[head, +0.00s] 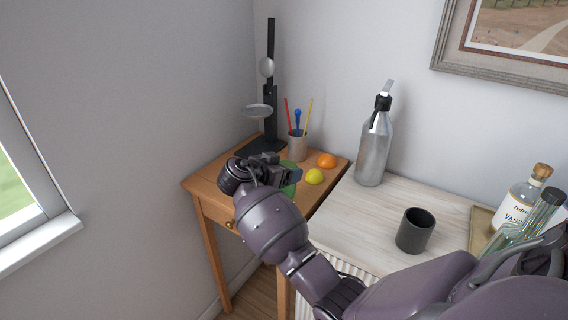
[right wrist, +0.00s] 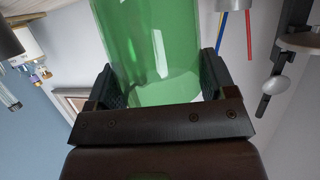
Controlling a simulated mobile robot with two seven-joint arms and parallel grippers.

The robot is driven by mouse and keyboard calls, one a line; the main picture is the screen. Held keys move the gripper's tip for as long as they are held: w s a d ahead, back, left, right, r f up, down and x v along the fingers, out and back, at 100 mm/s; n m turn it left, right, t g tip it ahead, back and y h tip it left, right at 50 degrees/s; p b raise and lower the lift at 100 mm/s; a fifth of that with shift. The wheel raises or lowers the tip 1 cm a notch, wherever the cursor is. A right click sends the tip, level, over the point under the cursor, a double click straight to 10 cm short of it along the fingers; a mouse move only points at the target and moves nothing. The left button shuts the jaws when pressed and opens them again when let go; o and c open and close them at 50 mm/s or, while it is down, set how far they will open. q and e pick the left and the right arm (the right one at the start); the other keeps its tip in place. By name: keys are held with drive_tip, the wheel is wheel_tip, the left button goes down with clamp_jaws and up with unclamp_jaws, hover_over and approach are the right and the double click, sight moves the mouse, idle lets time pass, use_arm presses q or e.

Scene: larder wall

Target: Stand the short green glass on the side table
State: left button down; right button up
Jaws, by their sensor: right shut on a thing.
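The green glass (right wrist: 150,50) is between the two dark fingers of my right gripper (right wrist: 165,85), which is shut on it, in the right wrist view. In the head view my right gripper (head: 284,174) is over the wooden side table (head: 215,178), and a bit of the green glass (head: 290,188) shows behind the fingers. The gripper hides most of the glass there, and I cannot tell whether its base touches the tabletop. My left gripper is not in view.
A yellow lime-like fruit (head: 314,177) and an orange (head: 327,160) lie right of the glass. A pencil cup (head: 297,146) and black lamp-like stand (head: 270,110) are behind. A steel bottle (head: 374,148) and dark cup (head: 415,231) stand on the pale cabinet top.

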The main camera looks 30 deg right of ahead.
drive_tip(key=shift+f, duration=1.9)
drive_tip(key=shift+f, duration=0.15)
drive_tip(key=o, duration=1.3)
drive_tip(key=shift+c, duration=0.2)
drive_tip(key=v, duration=1.2)
drive_tip(key=shift+b, duration=0.3)
